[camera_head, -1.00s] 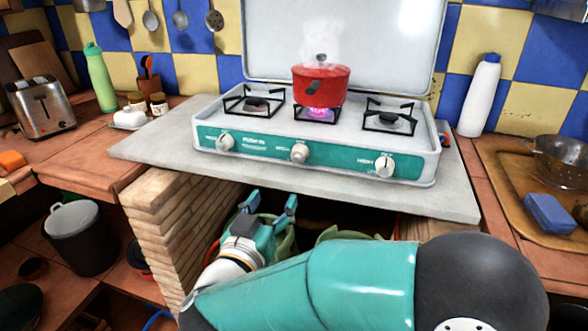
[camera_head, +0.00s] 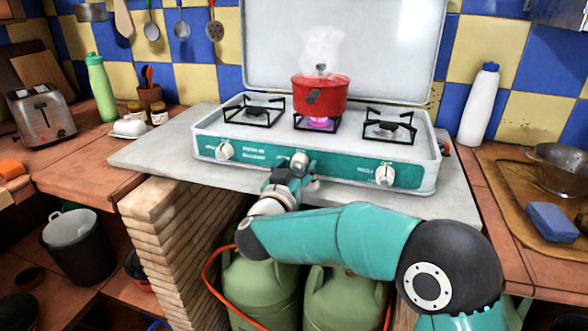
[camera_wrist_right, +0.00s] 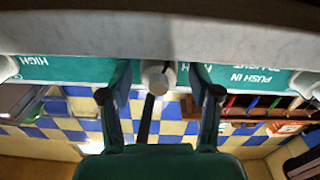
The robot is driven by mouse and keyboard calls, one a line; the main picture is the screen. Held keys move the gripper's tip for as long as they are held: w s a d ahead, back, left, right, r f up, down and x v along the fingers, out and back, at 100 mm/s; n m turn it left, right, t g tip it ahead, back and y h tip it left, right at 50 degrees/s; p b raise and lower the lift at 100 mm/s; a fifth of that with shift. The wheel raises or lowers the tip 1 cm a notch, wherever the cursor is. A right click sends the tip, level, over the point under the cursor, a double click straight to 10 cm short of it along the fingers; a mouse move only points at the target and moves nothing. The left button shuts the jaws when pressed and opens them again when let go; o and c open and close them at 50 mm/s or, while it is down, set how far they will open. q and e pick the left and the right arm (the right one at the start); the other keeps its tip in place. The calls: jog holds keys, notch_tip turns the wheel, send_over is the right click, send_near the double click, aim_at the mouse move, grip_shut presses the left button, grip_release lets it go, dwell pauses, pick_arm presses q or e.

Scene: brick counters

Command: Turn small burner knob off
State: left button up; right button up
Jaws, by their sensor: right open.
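The stove (camera_head: 205,133) has a teal front panel with three white knobs. The middle knob (camera_head: 299,160) lies below the central burner, where a purple-pink flame (camera_head: 321,122) burns under a steaming red pot (camera_head: 320,95). My right gripper (camera_head: 291,177) is just in front of this knob and partly hides the panel below it. In the right wrist view, the knob (camera_wrist_right: 156,77) shows between the spread fingers of my right gripper (camera_wrist_right: 160,88), with gaps on both sides. My left gripper is in neither view.
A left knob (camera_head: 224,151) and right knob (camera_head: 384,175) flank the middle one. The counter slab (camera_head: 150,152) juts out under the stove. Green gas cylinders (camera_head: 262,290) with an orange hose stand below, beside a brick pillar (camera_head: 175,240). The stove's side burners are empty.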

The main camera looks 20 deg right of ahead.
jog(key=c, duration=1)
jog(key=shift+a, duration=0.15)
jog(key=shift+c, duration=0.8)
